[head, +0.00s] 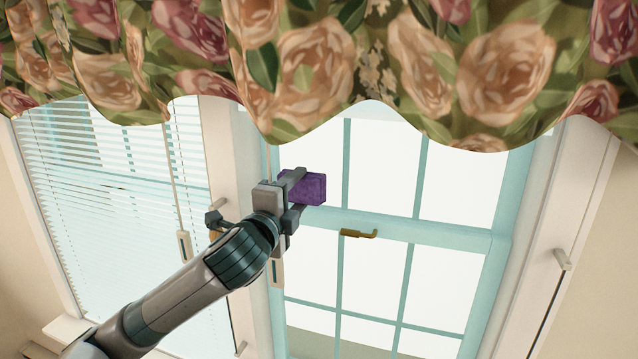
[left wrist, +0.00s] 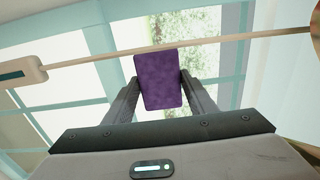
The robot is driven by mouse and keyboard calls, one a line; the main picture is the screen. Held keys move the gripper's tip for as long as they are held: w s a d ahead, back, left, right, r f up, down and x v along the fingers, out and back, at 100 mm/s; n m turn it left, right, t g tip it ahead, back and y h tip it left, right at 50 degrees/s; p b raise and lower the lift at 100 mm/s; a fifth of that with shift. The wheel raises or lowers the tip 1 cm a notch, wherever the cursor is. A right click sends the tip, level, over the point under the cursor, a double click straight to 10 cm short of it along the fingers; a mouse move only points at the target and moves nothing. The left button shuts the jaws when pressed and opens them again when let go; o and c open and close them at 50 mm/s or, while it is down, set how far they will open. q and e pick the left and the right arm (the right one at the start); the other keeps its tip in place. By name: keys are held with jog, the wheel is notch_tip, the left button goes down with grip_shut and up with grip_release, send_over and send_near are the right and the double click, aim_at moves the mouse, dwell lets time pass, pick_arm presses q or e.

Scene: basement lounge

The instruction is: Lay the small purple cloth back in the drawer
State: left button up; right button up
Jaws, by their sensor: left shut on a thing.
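A small purple cloth, a folded block, (head: 308,188) is held up in front of the window in the head view. My left gripper (head: 293,190) is shut on it, with a finger on either side. In the left wrist view the cloth (left wrist: 158,83) stands between the two fingers of my left gripper (left wrist: 158,92), its flat face toward the camera. No drawer shows in either view. My right gripper is not in view.
A window with teal frames (head: 420,222) and a brass handle (head: 358,233) fills the background. A floral valance (head: 350,60) hangs above the gripper. White blinds (head: 100,190) hang at left. A thin cord or rod (left wrist: 220,38) crosses the left wrist view close to the cloth.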

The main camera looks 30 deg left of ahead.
pick_arm(q)
jog(key=shift+f, duration=0.1)
jog(key=s+d+f+m+h+b, duration=0.1)
jog(key=d+f+b, duration=0.4)
jog(key=f, duration=0.6)
jog(key=s+d+f+m+h+b, duration=0.1)
jog(key=s+d+f+h+b, duration=0.1)
jog(key=d+f, duration=0.6)
jog(key=s+d+f+h+b, duration=0.1)
jog(key=s+d+f+b, duration=0.3)
jog(key=f, duration=1.2)
jog(key=d+b, duration=0.3)
jog(key=shift+d+f+m+t+b, duration=0.2)
jog(key=shift+f+m+t+b, duration=0.1)
jog(key=shift+m+b, duration=0.1)
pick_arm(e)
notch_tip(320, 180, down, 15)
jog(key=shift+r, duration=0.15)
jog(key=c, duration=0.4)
pick_arm(q)
jog(key=shift+w, duration=0.1)
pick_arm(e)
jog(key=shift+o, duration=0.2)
